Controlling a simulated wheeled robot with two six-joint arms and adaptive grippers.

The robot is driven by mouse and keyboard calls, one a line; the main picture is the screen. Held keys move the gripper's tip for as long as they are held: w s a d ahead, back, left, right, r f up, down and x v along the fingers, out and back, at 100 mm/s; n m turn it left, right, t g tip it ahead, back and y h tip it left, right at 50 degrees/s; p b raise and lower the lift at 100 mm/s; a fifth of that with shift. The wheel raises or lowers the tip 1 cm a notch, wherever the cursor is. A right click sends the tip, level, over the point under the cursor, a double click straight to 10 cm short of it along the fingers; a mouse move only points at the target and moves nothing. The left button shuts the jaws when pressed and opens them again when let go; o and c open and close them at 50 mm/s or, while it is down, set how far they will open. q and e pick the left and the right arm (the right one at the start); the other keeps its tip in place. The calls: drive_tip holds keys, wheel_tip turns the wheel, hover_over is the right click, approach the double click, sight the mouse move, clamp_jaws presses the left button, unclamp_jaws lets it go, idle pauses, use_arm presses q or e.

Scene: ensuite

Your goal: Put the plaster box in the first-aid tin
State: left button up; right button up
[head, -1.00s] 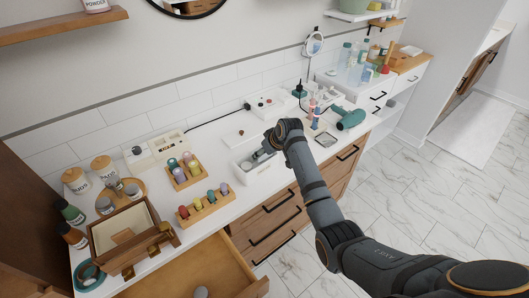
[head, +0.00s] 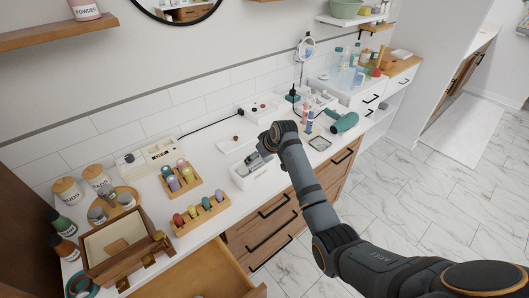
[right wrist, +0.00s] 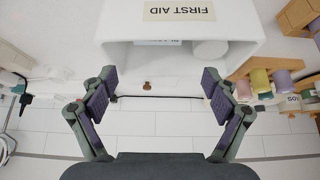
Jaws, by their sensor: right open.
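The white first-aid tin (right wrist: 246,36) stands open on the counter, its FIRST AID label (right wrist: 180,11) upside down in the right wrist view. It also shows in the head view (head: 266,181), partly behind my right arm. Inside it are a pale box with blue lettering (right wrist: 158,42), which looks like the plaster box, and a white roll (right wrist: 210,49). The lettering is too small and cut off to read surely. My right gripper (right wrist: 158,96) is open and empty, with its fingers apart, at the tin. It shows at the tin in the head view (head: 258,160). My left gripper is out of view.
A flat white lid with a knob (head: 237,145) lies behind the tin. Wooden racks of coloured bottles (head: 202,216) stand to the left. A teal hair dryer (head: 343,123) lies to the right. A drawer (head: 190,276) stands open at the front left.

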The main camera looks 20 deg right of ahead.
drive_tip(key=b+v, duration=0.1)
drive_tip(key=v, duration=1)
drive_tip(key=shift+s+r, duration=0.15)
drive_tip(key=s+f+m+g+h, duration=0.1)
drive_tip(key=s+f, duration=0.9)
drive_tip(key=f, duration=0.1)
drive_tip(key=s+d+f+m+g+h, duration=0.1)
drive_tip(key=s+f, duration=0.2)
drive_tip(key=s, duration=0.7)
drive_tip(key=s+d+f+m+g+h, duration=0.1)
drive_tip(key=s+d+f, duration=0.1)
drive_tip(key=s, duration=0.8)
drive_tip(key=s+d+f+g, duration=0.1)
drive_tip(key=s+f, duration=0.1)
drive_tip(key=f, duration=1.2)
drive_tip(key=s+d+f, duration=0.1)
drive_tip(key=f, duration=1.3)
drive_tip(key=s+d+f+g, duration=0.1)
drive_tip(key=s+f, duration=1.3)
drive_tip(key=s, duration=0.4)
drive_tip(key=shift+m, duration=0.3)
